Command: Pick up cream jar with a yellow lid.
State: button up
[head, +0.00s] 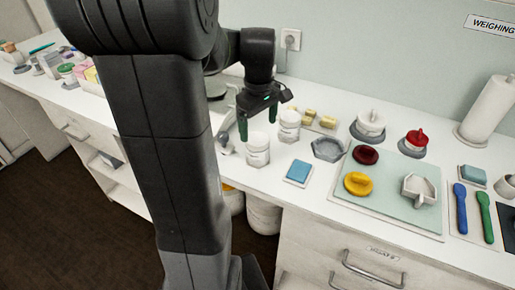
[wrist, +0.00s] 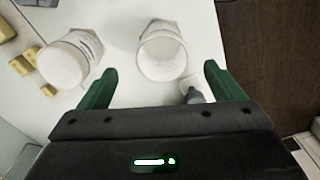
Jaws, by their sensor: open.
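My gripper (head: 258,121) is open and empty, its green fingers pointing down above a white jar (head: 257,150) on the counter. In the wrist view, this jar (wrist: 162,52) lies between and just ahead of the two fingertips (wrist: 160,72), apart from them; its top looks open and pale inside. A second white jar (head: 289,126) stands behind it, and shows at the left in the wrist view (wrist: 66,64). I see no yellow lid on either jar. A yellow knobbed lid (head: 358,184) lies separately on the pale green mat (head: 391,215).
A blue block (head: 299,171) and an empty grey holder (head: 327,149) are right of the jars. Yellow blocks (head: 326,121) lie behind. A dark red lid (head: 365,155), a white scoop-like dish (head: 418,190) and a red-topped jar (head: 415,141) are further right.

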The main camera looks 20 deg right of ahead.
aim_at(258, 150)
notch_tip(258, 150, down, 4)
jog(key=shift+w+f, duration=0.1)
jog(key=shift+f, duration=0.15)
jog(key=shift+a+f, duration=0.15)
jog(key=shift+f, duration=2.7)
jog(key=c, duration=1.1)
jog(key=shift+o, duration=0.2)
